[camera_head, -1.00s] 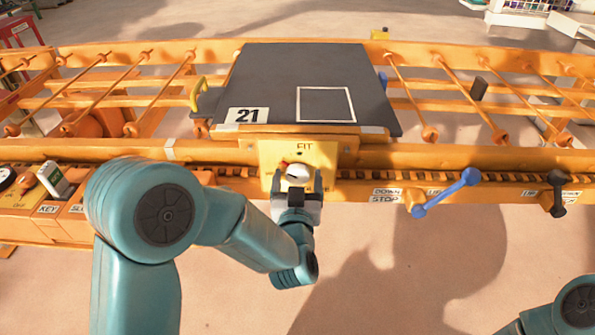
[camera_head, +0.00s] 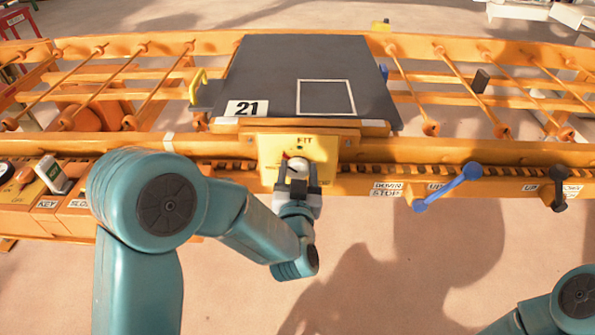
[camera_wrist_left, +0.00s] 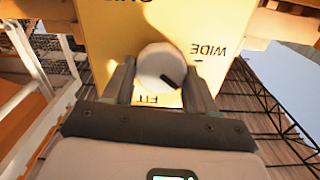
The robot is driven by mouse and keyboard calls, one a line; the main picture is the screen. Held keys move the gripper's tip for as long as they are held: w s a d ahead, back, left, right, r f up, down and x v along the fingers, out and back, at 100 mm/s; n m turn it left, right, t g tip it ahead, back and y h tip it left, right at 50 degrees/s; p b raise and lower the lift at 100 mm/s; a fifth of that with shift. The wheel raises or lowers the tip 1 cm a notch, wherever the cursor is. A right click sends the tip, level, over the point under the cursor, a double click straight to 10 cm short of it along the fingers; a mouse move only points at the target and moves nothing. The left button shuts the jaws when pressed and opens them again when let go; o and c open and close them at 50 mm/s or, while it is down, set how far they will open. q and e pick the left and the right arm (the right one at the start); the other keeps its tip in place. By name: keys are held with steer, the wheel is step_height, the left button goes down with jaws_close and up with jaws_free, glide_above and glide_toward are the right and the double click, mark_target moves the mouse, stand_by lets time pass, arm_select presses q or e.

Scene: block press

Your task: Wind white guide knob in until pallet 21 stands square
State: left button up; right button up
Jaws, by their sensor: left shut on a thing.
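Pallet 21 (camera_head: 275,75) is a dark grey plate with a white outlined square and a "21" label (camera_head: 245,108), lying on the orange conveyor frame. It looks slightly skewed, but the slanted view makes this hard to judge. The white guide knob (camera_head: 298,164) sits on a yellow panel (camera_head: 322,150) marked "FIT", below the pallet's front edge. My left gripper (camera_head: 298,178) is shut on the knob, with a finger on either side. In the left wrist view the knob (camera_wrist_left: 157,66) shows a black mark at its lower right. My right gripper is out of view.
A blue lever (camera_head: 446,187) and a black lever (camera_head: 557,188) stand on the front rail to the right. A key panel (camera_head: 48,195) is at the left. A yellow handle (camera_head: 194,88) and a blue part (camera_head: 383,73) flank the pallet. Floor in front is clear.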

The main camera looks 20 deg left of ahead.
arm_select(q)
steer(key=shift+d+m, duration=0.1)
steer(key=shift+m, duration=0.9)
steer(key=o, duration=1)
